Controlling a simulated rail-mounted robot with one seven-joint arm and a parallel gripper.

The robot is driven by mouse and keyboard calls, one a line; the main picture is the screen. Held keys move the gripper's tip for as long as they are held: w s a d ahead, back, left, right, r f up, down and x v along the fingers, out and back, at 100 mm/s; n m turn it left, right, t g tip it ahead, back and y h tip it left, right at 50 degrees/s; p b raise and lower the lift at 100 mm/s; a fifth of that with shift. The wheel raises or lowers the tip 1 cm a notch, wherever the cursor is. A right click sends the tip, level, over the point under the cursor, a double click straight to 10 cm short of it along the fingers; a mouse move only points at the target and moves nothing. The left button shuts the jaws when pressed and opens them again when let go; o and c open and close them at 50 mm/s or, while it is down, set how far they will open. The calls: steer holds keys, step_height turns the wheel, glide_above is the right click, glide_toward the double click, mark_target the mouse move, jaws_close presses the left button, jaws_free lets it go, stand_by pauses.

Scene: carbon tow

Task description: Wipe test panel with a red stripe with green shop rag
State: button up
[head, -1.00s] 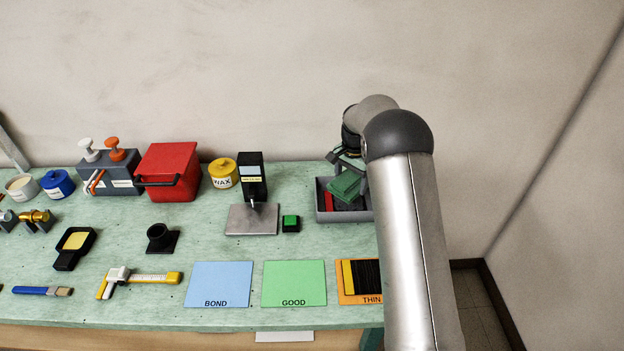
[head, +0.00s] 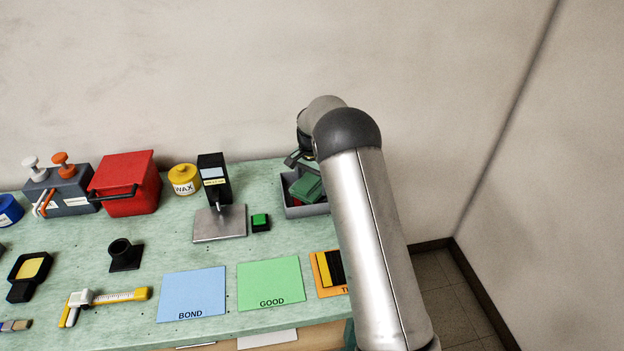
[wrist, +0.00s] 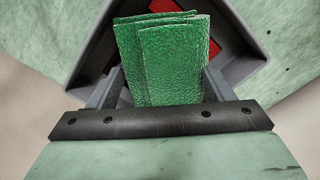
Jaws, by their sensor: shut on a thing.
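The green shop rag (wrist: 172,60) is a folded, textured green cloth in the wrist view. My gripper (wrist: 160,82) is shut on it, with one grey finger at each side. In the head view the rag (head: 308,187) shows at the grey bin (head: 305,211), and my arm partly hides the gripper there. Whether the rag touches the bin is unclear. A red piece (wrist: 227,42) shows behind the rag inside the bin, mostly hidden. I cannot tell whether it belongs to a test panel. No panel with a red stripe is clearly visible.
A yellow-and-black piece (head: 334,268) lies on the orange mat, partly behind my arm. Green GOOD (head: 270,280) and blue BOND (head: 192,293) mats lie left of it. A gauge stand (head: 214,180), green button (head: 260,221), wax tin (head: 184,180) and red box (head: 127,185) stand farther back.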

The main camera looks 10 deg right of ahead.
mark_target(320, 185)
steer(key=shift+f, duration=0.6)
steer(key=shift+f+b, duration=0.6)
stand_by(0.3)
steer(key=shift+d+f, duration=0.15)
steer(key=shift+d, duration=1.05)
steer(key=shift+a, duration=1.6)
steer(key=shift+d+r+b, duration=0.15)
steer(key=shift+d, duration=0.55)
steer(key=shift+d+r+b, duration=0.15)
steer(key=shift+d, duration=0.5)
steer(key=shift+d+f, duration=0.15)
steer(key=shift+d, duration=0.15)
steer(key=shift+a+b, duration=0.3)
steer(key=shift+a, duration=1.3)
